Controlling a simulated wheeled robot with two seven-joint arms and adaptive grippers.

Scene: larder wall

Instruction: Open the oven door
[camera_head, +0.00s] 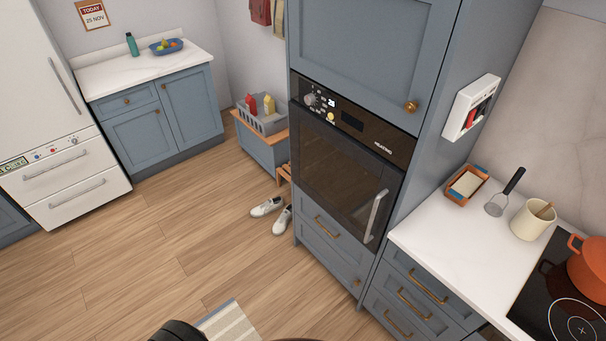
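The oven (350,120) is built into a tall blue-grey cabinet right of the middle. Its dark glass door (335,170) looks shut, flush with the cabinet front. A silver bar handle (376,215) runs upright along the door's right side. The control panel with a knob and display is above the door. Neither of my grippers shows in the view. A dark rounded shape, cut off by the bottom edge, may be part of me; I cannot tell which part.
A drawer (328,240) lies below the oven. The white counter (455,225) at right holds a sponge tray, a spatula and a cream crock (533,219); an orange pot (590,265) stands on the hob. White shoes (267,207) and a striped rug (230,322) lie on the otherwise clear wooden floor.

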